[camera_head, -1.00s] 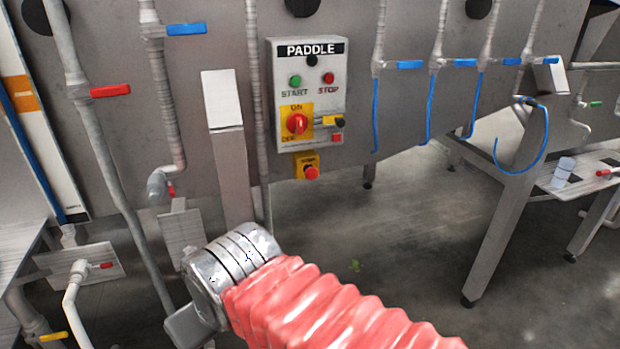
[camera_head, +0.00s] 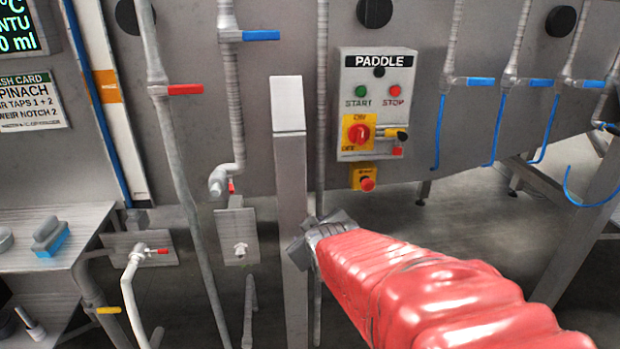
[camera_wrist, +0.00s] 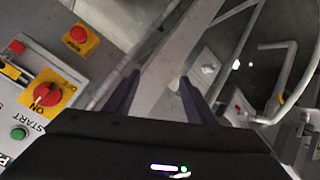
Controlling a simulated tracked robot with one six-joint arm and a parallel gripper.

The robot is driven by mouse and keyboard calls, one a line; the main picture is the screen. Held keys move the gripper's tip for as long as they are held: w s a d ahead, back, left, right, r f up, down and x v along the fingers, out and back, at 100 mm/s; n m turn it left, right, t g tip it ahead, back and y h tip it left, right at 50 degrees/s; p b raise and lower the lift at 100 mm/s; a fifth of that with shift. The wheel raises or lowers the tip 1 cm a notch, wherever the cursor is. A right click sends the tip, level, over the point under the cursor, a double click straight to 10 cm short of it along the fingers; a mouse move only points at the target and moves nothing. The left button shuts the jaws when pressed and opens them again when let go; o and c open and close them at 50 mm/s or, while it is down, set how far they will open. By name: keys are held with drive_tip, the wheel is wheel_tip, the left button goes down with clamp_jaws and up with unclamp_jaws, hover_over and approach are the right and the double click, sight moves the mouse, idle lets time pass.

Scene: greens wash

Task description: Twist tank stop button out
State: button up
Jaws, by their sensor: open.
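The tank stop button, a red mushroom button (camera_head: 367,184) on a small yellow box, is fixed to the grey tank just below the PADDLE panel (camera_head: 347,97). It also shows in the wrist view (camera_wrist: 77,33), at the upper left, outside the jaws. My gripper (camera_head: 298,240) is below and left of the button in the head view, partly hidden by my red-sleeved arm. In the wrist view my gripper (camera_wrist: 159,78) has its two dark fingers apart, with a grey post behind the gap. Nothing is between them.
The panel carries a green START button (camera_head: 362,91), a red STOP button (camera_head: 394,90) and a red rotary switch (camera_head: 359,133) on yellow. A grey upright post (camera_head: 290,180) stands close to my gripper.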

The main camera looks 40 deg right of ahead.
drive_tip(key=s+d+f+n+t+h, duration=0.1)
drive_tip(key=s+d+n+t+h, duration=0.1)
drive_tip(key=d, duration=0.8)
drive_tip(key=s+d+f+n+t+h, duration=0.1)
drive_tip(key=s+d+f+n+t, duration=0.1)
drive_tip(key=d, duration=0.8)
drive_tip(key=shift+s+t+h, duration=0.35)
drive_tip(key=shift+t+h, duration=0.05)
drive_tip(key=shift+t, duration=0.5)
drive_tip(key=shift+d, duration=0.1)
